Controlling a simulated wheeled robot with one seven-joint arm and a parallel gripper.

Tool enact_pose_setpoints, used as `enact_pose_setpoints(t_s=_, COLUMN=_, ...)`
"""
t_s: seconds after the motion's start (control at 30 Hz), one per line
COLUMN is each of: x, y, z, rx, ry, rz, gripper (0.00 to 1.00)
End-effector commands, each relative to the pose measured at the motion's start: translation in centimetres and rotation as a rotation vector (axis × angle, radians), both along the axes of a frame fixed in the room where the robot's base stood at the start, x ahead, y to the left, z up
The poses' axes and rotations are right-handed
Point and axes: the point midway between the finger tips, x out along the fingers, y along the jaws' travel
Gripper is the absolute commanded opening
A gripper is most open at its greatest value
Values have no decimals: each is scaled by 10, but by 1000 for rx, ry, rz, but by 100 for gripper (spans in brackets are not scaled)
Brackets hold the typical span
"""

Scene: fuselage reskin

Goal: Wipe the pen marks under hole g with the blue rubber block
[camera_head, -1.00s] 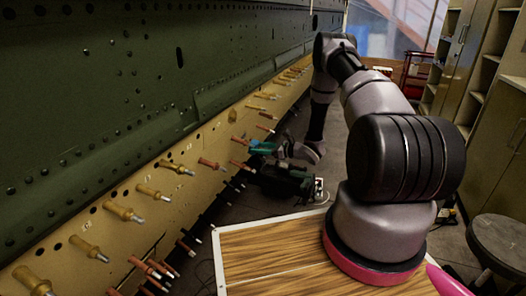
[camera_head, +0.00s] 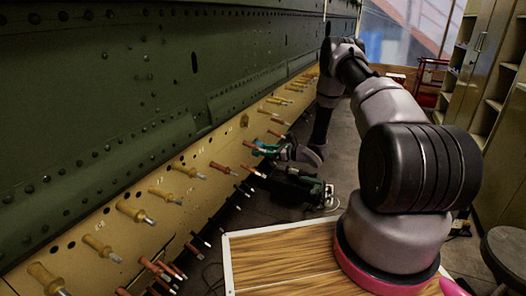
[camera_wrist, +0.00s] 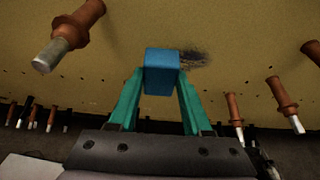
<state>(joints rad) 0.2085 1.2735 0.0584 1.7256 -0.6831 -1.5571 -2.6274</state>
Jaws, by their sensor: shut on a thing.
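My gripper (camera_wrist: 160,98) has teal fingers and is shut on the blue rubber block (camera_wrist: 162,68) in the wrist view. The block is against or very close to the tan panel (camera_wrist: 130,30); I cannot tell if it touches. Dark pen marks (camera_wrist: 200,58) show on the panel just right of the block, and the block may hide part of them. No hole letter is readable. In the head view my gripper (camera_head: 268,150) is small, beside the tan strip below the green skin, and the block is too small to make out clearly.
Copper-coloured fasteners stick out of the panel left (camera_wrist: 75,30) and right (camera_wrist: 282,98) of my gripper. Yellow and copper fasteners line the strip in the head view (camera_head: 130,210). A wood-topped table (camera_head: 280,262) stands in front, and a dark stool (camera_head: 505,255) at right.

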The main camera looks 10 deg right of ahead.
Motion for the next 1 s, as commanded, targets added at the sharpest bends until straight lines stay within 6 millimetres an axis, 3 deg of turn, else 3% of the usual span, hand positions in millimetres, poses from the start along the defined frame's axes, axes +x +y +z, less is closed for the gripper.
enact_pose_setpoints(t_s=1.0, x=11, y=16, z=5, rx=-1, ry=-1, rz=1, gripper=5)
